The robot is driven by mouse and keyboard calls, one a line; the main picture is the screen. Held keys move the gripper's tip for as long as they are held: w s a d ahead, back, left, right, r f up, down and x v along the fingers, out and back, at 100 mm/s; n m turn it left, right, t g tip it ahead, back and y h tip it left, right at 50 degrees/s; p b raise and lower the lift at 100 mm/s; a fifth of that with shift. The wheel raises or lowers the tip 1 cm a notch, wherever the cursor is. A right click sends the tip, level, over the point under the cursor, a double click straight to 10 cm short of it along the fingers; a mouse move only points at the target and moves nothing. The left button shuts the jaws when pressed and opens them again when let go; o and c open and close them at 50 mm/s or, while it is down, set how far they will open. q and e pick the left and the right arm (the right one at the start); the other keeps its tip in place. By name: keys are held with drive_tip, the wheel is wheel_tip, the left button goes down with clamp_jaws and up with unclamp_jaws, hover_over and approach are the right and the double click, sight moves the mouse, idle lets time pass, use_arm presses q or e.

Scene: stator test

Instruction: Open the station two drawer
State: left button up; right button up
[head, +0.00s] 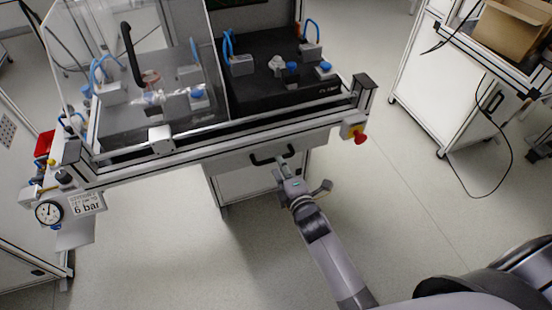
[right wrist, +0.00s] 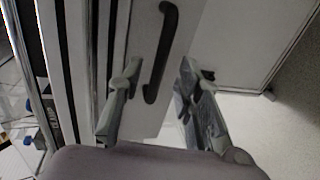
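The drawer (head: 236,162) is a pale front under the bench's front rail in the head view. Its black bow handle (head: 270,158) stands out from it. The drawer looks shut. My right gripper (head: 296,176) is at the right end of this handle. In the right wrist view my right gripper (right wrist: 158,78) is open, with one finger on each side of the black handle (right wrist: 160,55). The handle lies ahead of and between the fingers, and no finger clearly touches it. My left gripper is not in view.
A clear guard with a black handle (head: 131,52) covers the left half of the bench. A pressure gauge (head: 48,212) sits at the left corner. The floor (head: 400,190) in front is free.

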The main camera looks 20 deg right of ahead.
drive_tip(key=shift+x, duration=2.3)
clamp_jaws()
